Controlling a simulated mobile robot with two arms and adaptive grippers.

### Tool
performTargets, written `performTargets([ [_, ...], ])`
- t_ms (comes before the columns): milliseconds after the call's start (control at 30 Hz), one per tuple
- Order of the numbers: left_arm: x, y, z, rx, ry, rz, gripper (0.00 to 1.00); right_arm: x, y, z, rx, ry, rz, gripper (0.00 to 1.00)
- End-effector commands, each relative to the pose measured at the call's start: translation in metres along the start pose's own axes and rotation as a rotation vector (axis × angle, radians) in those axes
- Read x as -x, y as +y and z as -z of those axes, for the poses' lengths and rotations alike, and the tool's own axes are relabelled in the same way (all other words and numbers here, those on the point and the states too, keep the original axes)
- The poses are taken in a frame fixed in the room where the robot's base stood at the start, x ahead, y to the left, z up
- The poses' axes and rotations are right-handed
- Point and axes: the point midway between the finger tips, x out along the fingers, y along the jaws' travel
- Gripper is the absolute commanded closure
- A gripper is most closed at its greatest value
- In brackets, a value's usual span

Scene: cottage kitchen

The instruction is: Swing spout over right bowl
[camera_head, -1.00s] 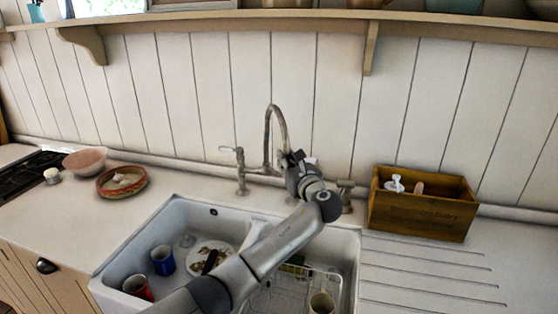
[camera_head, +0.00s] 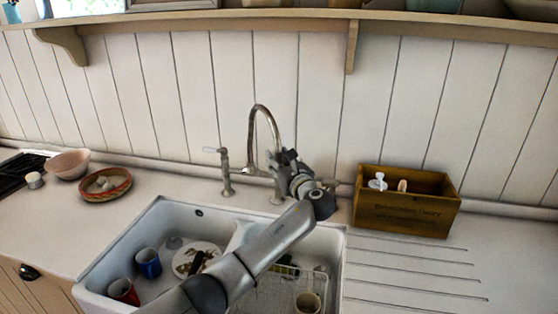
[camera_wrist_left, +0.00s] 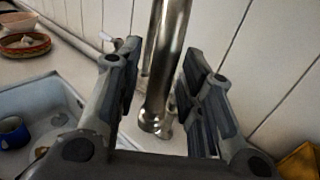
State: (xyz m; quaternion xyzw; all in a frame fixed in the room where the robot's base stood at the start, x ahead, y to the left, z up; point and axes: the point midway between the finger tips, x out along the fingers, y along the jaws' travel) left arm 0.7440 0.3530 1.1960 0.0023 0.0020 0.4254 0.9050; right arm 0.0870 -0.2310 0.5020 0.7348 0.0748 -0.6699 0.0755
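The metal gooseneck spout (camera_head: 256,114) rises behind the double sink, its arch above my left gripper. My left gripper (camera_head: 284,156) is at the tap's pipe, low on the arch. In the left wrist view, the upright metal pipe (camera_wrist_left: 167,58) stands between the two spread fingers of my left gripper (camera_wrist_left: 165,85), with a gap at the left finger; contact on the right is unclear. My arm covers much of the bowl divider. My right gripper is not in view.
The left bowl holds a blue mug (camera_head: 148,262), a red mug (camera_head: 124,291) and a dirty plate (camera_head: 186,262). A tap handle (camera_head: 225,172) stands left of the spout. A wooden box (camera_head: 405,215) stands right of the sink. The grooved drainboard (camera_head: 415,270) is clear.

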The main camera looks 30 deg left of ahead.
Motion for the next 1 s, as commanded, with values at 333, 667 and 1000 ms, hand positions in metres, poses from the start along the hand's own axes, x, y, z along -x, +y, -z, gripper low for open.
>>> performTargets([
  [333,0.003,0.0,-0.001,0.003,-0.002,0.001,0.62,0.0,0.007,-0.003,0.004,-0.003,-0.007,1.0],
  [667,0.06,-0.001,0.0,0.003,0.001,0.004,0.62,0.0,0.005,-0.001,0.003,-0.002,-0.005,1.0],
  [1000,0.114,0.0,0.0,0.002,0.0,0.001,0.62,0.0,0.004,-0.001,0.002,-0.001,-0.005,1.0],
])
